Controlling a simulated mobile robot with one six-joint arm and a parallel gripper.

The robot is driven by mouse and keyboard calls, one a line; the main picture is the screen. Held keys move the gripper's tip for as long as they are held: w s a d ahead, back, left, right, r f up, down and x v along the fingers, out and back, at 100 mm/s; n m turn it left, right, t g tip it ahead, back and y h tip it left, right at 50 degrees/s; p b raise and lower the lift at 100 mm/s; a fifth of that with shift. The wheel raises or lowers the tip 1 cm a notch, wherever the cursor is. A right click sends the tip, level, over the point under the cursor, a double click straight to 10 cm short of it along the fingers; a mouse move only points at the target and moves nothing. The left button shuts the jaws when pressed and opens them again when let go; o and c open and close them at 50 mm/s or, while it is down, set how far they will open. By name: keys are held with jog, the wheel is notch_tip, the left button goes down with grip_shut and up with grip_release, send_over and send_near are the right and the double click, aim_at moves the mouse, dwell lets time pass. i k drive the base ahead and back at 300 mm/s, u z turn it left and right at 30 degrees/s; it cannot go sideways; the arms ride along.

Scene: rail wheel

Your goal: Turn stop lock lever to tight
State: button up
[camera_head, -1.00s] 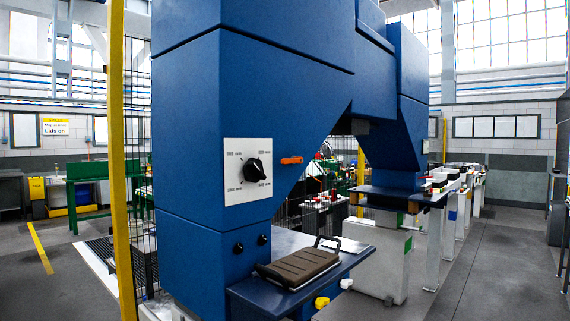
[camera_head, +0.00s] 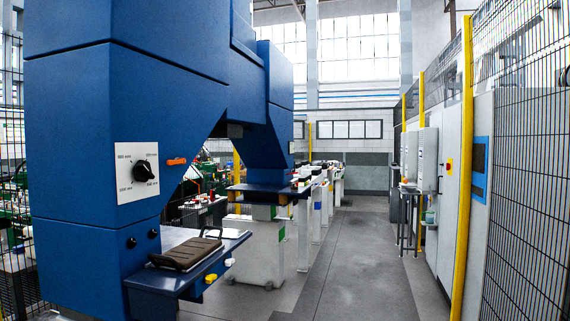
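An orange lever (camera_head: 177,161) sticks out from the side of the large blue machine (camera_head: 70,140). It lies about level, to the right of a white dial plate with a black knob (camera_head: 143,171). I cannot tell for sure that this is the stop lock lever, and no tight marking is readable. My gripper is not in view.
A blue shelf (camera_head: 150,281) with a brown pad (camera_head: 187,252) juts out from the machine's front. Grey floor (camera_head: 350,270) lies open to the right of it. Yellow posts (camera_head: 462,200), mesh fencing and grey cabinets (camera_head: 449,190) bound the right side.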

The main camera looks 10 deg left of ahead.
aim_at(180, 160)
jog(key=z, duration=0.15)
jog(key=i, duration=0.25)
jog(key=u, duration=1)
jog(key=i, duration=1.4)
jog(key=u, duration=0.8)
jog(key=k, duration=0.45)
jog(key=u, duration=0.15)
jog(key=i, duration=0.55)
jog(key=z, duration=0.05)
